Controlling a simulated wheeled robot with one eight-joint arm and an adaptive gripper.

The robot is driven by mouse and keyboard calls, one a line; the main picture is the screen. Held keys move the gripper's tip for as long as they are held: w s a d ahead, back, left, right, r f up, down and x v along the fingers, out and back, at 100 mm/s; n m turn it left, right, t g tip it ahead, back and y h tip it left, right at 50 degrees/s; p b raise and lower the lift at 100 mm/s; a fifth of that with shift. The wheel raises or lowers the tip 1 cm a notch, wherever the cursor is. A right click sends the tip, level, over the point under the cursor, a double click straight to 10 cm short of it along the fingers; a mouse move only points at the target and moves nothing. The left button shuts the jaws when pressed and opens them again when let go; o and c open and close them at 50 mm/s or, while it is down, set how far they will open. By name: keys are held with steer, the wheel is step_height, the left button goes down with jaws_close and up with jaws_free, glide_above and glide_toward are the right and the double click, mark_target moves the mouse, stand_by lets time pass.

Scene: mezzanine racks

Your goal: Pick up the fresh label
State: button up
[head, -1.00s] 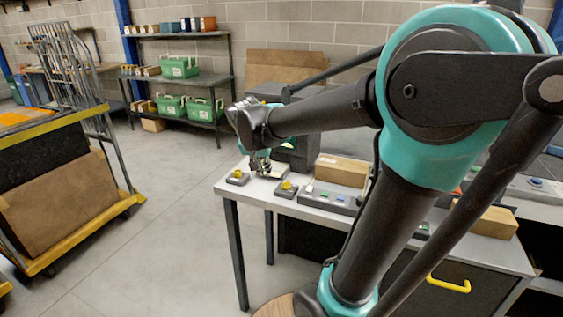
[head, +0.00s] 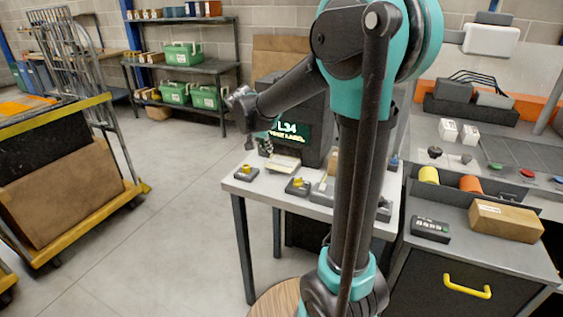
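A dark label printer (head: 302,112) stands on the grey table (head: 262,191). Its lit green display reads "L34" with a smaller line ending in "LABEL". A pale, flat label-like piece (head: 284,162) lies in front of the printer; I cannot tell whether it is one label or a stack. My gripper (head: 262,148) hangs pointing down at the printer's left front, up and left of the pale piece and seemingly apart from it. Its fingers are small and dark, so I cannot tell whether they are open or shut.
Two yellow-button boxes (head: 297,187) sit along the table's front edge. My arm hides part of the tabletop. At right, a bench holds a cardboard box (head: 505,221), a keypad (head: 430,229) and rolls (head: 428,175). A loaded cart (head: 70,200) stands left, with clear floor between.

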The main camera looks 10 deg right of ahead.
mark_target(273, 157)
steer(key=shift+x, duration=2.85)
steer(key=shift+w+r, duration=0.1)
steer(key=shift+w, duration=0.05)
steer(key=shift+c, duration=0.2)
jaws_close()
steer(key=shift+r, duration=0.15)
